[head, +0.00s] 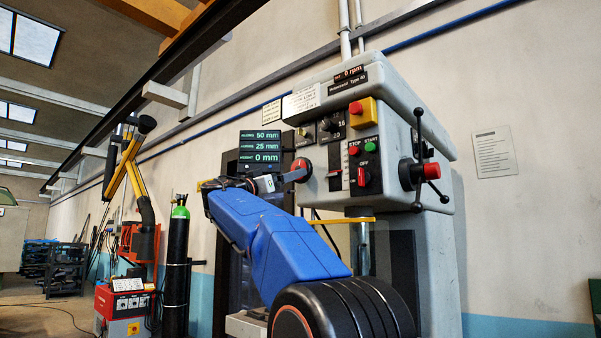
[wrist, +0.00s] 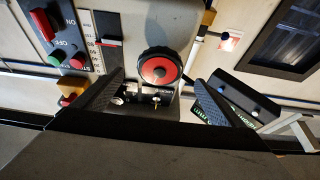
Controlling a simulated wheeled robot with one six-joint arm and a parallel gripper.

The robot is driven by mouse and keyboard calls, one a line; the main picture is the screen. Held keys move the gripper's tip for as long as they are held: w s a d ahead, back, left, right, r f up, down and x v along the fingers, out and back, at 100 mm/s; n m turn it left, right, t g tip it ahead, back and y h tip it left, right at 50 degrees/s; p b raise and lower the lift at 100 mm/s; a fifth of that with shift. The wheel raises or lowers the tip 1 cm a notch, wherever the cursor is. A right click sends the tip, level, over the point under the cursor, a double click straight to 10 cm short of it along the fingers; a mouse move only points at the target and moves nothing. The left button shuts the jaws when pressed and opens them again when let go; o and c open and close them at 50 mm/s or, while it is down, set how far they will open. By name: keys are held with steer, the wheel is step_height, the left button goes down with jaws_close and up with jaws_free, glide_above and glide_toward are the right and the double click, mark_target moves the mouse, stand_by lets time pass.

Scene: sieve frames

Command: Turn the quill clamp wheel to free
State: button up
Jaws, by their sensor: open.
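The quill clamp wheel, a black knurled wheel with a red centre disc (wrist: 160,68), sits on the grey machine head in the wrist view, between and just beyond my fingertips. In the head view its red face (head: 300,167) shows at the left side of the machine head, partly covered by my gripper. My gripper (wrist: 155,80) is open, with one dark ribbed finger on each side of the wheel and a gap to each.
The drill head (head: 400,110) carries a red and yellow stop button (head: 362,112), start and stop buttons, a red switch and a feed handle (head: 425,171) at right. A readout (head: 266,146) shows 50, 25 and 0 mm. A green-topped cylinder (head: 179,270) stands at left.

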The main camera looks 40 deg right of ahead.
mark_target(301, 183)
steer(key=x, duration=0.9)
steer(key=shift+f, duration=0.1)
steer(key=c, duration=1)
